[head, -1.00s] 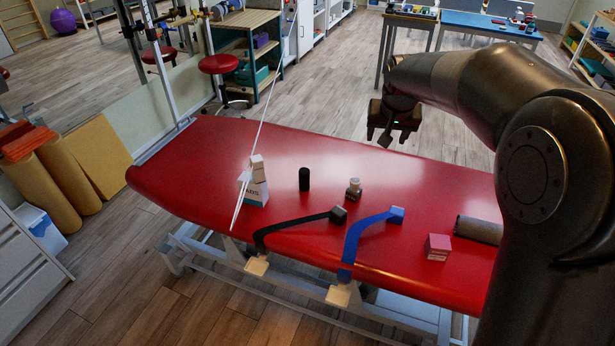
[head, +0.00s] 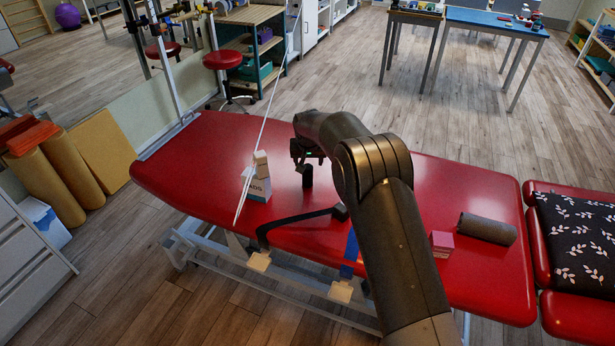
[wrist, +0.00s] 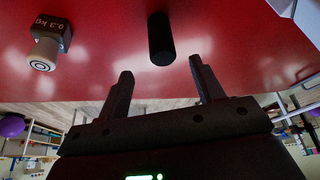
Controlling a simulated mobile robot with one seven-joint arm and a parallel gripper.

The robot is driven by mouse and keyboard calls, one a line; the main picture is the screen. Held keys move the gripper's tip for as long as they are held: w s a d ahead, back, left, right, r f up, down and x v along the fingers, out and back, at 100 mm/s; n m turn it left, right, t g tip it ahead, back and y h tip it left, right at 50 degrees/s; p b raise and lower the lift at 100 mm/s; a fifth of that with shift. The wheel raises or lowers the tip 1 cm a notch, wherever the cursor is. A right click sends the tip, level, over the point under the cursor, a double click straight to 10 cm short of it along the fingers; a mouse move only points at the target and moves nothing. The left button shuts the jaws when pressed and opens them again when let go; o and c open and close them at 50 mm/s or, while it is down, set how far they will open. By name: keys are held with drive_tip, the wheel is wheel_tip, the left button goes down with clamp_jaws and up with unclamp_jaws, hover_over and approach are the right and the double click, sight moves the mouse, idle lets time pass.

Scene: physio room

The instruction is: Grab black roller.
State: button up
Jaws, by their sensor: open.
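The black roller (head: 308,177) is a small black cylinder standing upright on the red treatment table (head: 205,150). In the wrist view the black roller (wrist: 161,40) lies ahead of the fingers, about centred between them, with a visible gap to the tips. My gripper (head: 302,160) is open and empty, just above and behind the roller in the head view, partly hidden by my arm. Both fingers of the gripper (wrist: 160,70) show in the wrist view.
A small weight marked 0.3 kg (wrist: 47,45) stands beside the black roller. A white box (head: 258,188), a strap with a black block (head: 340,211), a pink box (head: 441,243) and a dark grey roller (head: 487,228) are on the table. My arm hides part of the middle.

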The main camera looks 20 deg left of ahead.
sight(307, 171)
drive_tip(key=shift+a+x, duration=0.2)
drive_tip(key=shift+x, duration=4.65)
drive_tip(key=shift+w, duration=0.1)
drive_tip(key=shift+c, duration=0.3)
drive_tip(key=shift+r, duration=0.1)
drive_tip(key=c, duration=1)
